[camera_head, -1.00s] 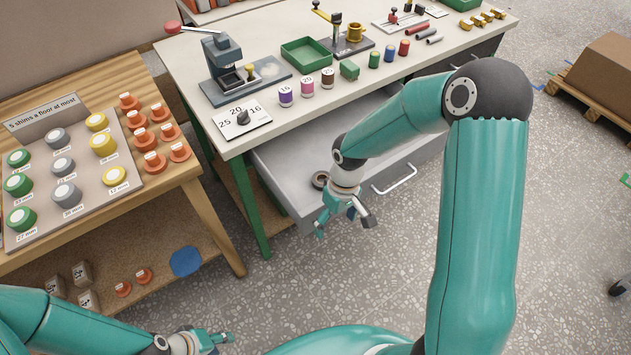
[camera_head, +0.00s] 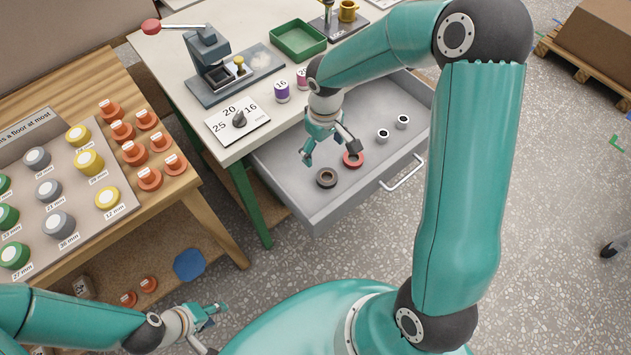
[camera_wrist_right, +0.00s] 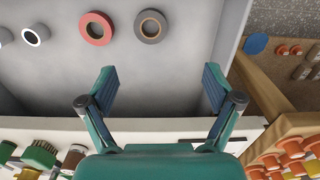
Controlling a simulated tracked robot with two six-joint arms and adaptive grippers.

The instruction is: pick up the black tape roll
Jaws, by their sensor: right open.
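The black tape roll (camera_head: 327,187) lies flat in the open grey drawer, near its front left corner. It is a dark ring with a brown core. In the right wrist view it (camera_wrist_right: 151,39) is at the top, beyond my fingertips. My right gripper (camera_head: 330,155) is open and empty over the drawer, just behind the roll in the head view. Its two spread fingers also show in the right wrist view (camera_wrist_right: 160,82), apart from the roll. My left gripper (camera_head: 215,314) is low at the bottom left, away from the drawer; its jaw opening is unclear.
A red tape roll (camera_head: 353,166) lies beside the black one. Two small white rolls (camera_head: 383,139) lie further right in the drawer (camera_head: 290,165). The workbench top (camera_head: 185,120) overhangs the drawer's back. A wooden table with coloured shims (camera_head: 88,162) stands at left.

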